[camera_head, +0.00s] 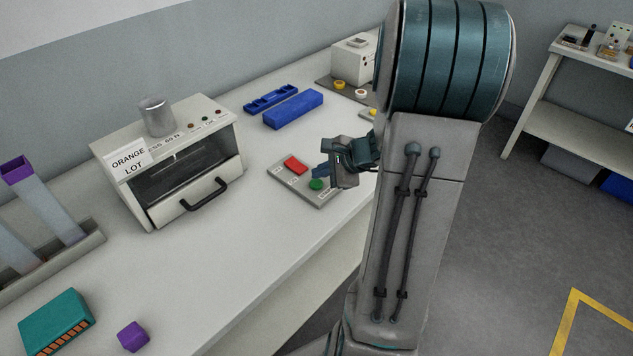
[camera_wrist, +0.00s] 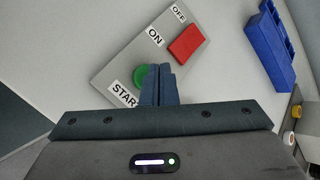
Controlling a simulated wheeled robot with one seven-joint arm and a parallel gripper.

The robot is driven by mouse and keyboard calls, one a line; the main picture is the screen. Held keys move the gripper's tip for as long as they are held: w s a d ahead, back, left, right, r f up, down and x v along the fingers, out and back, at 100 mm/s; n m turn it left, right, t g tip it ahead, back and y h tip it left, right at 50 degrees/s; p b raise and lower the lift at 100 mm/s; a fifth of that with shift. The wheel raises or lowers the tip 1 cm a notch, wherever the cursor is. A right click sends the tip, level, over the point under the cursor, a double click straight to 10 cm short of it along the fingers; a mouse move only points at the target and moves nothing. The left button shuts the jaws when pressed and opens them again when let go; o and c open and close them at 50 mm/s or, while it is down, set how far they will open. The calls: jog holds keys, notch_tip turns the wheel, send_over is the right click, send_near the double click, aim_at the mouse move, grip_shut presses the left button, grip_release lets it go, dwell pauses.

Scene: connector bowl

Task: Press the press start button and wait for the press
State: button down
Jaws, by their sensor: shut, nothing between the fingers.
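The grey control panel (camera_head: 298,192) lies on the bench and carries a red rocker switch (camera_head: 295,165) and a green round start button (camera_head: 316,184). In the wrist view the panel reads START, ON and OFF, with the green button (camera_wrist: 146,77) beside START and the red switch (camera_wrist: 186,43) between ON and OFF. My gripper (camera_head: 320,172) is shut and empty, its fingertips right at the green button. In the wrist view the fingers (camera_wrist: 164,72) overlap the button's right side; I cannot tell whether they touch it. The press (camera_head: 175,170) stands left of the panel with its door shut.
A sign on the press reads ORANGE LOT (camera_head: 128,161). Blue blocks (camera_head: 293,109) lie behind the panel. A teal module (camera_head: 57,322), a purple cube (camera_head: 133,337) and a rack of tubes (camera_head: 50,262) are at the left. The bench between press and panel is clear.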

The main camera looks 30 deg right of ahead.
aim_at(321, 184)
jog(key=shift+f, duration=0.2)
dwell(0.3)
jog(key=shift+f+b, duration=0.3)
jog(key=shift+b, duration=0.35)
jog(key=shift+f+b, duration=0.45)
jog(key=shift+b, duration=0.1)
dwell(0.5)
jog(key=shift+r, duration=0.1)
jog(key=shift+r+p, duration=0.65)
jog(key=shift+r, duration=0.15)
jog(key=shift+r+p, duration=1.9)
jog(key=shift+r, duration=0.7)
